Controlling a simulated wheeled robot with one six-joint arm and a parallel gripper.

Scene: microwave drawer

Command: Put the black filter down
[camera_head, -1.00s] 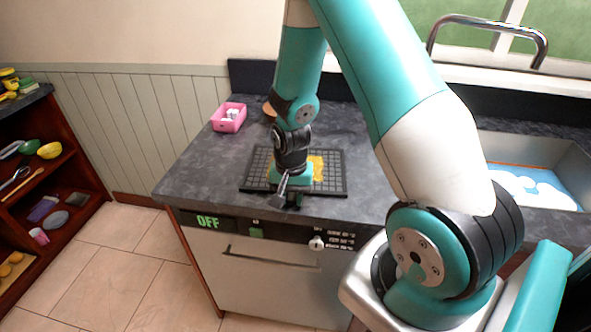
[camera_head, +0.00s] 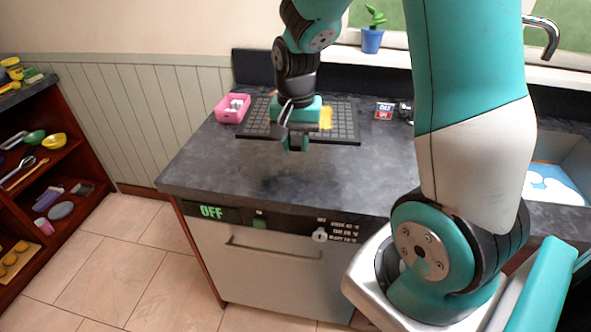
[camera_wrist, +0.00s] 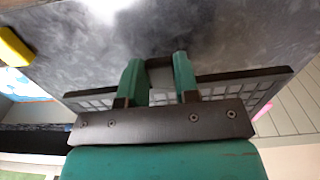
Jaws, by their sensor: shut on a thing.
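The black filter (camera_head: 343,124) is a flat, dark rectangular grid. In the head view it is at the back of the dark counter, and a dark shadow on the counter in front suggests it is held above the surface. My gripper (camera_head: 298,146) is at the filter's front edge, shut on it. In the wrist view the two teal fingers (camera_wrist: 158,82) straddle a short part at the filter's edge, and the grid (camera_wrist: 240,87) extends to both sides. My gripper hides the middle of the filter.
A pink box (camera_head: 232,108) stands beside the filter's left end. A small red-and-blue item (camera_head: 384,111) lies to its right. A yellow patch (camera_head: 326,117) shows beside my gripper. The counter's front area (camera_head: 240,170) is clear. The sink (camera_head: 565,165) is at right.

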